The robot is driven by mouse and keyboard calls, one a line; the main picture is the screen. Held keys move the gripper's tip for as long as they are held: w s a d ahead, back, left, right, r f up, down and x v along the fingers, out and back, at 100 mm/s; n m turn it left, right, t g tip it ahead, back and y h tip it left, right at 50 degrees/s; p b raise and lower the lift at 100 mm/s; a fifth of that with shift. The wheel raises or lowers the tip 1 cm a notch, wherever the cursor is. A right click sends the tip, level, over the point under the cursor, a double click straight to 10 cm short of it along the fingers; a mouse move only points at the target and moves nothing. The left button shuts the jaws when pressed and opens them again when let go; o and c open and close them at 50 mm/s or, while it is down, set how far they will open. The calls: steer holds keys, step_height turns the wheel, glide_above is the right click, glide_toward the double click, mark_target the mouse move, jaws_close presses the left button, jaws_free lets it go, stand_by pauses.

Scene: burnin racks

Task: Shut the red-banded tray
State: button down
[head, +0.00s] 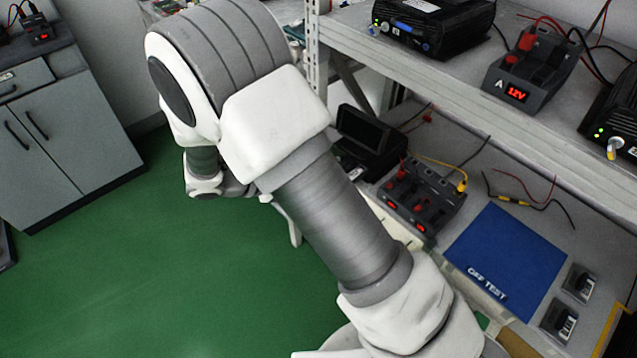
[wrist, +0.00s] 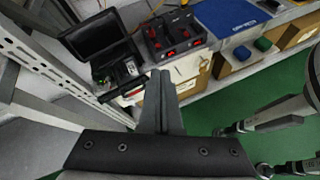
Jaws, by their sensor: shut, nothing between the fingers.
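My gripper (wrist: 160,76) is shut and empty in the wrist view, its fingertips together just in front of the bench edge. In the head view my arm hides the fingers. Beyond and left of the fingertips stands a black case (wrist: 98,38) with its lid raised; it also shows in the head view (head: 372,128), partly behind my arm. A low black tray-like part (wrist: 118,72) lies at the case's front. A small reddish strip (wrist: 133,93) shows near its front edge, too small to tell whether it is the tray's band. The fingertips appear apart from it.
A black battery holder with red clips (head: 421,196) and a blue mat (head: 506,254) lie right of the case. A shelf (head: 440,80) carrying power units overhangs the bench. A metal upright (wrist: 50,62) stands left of my gripper. Green floor (head: 150,270) is open left.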

steer(key=a+f+n+t+b, duration=0.2)
steer(key=a+f+n+t, duration=0.45)
steer(key=f, duration=0.65)
steer(key=b+x, duration=0.1)
steer(key=x, duration=1.2)
steer(key=shift+w+f+n+g, duration=0.25)
steer(key=shift+n+g, duration=0.1)
steer(key=shift+n, duration=0.1)
steer(key=x, duration=0.3)
steer(key=r+b+x, duration=0.1)
steer(key=x, duration=0.1)
steer(key=r+x, duration=0.1)
steer(key=x, duration=0.2)
steer(key=shift+w+d+f+b, duration=0.25)
steer(key=shift+d+b, duration=0.15)
steer(key=shift+d, duration=0.1)
steer(key=shift+w+d+r, duration=0.15)
steer(key=shift+w+d, duration=0.1)
steer(key=shift+d, duration=0.15)
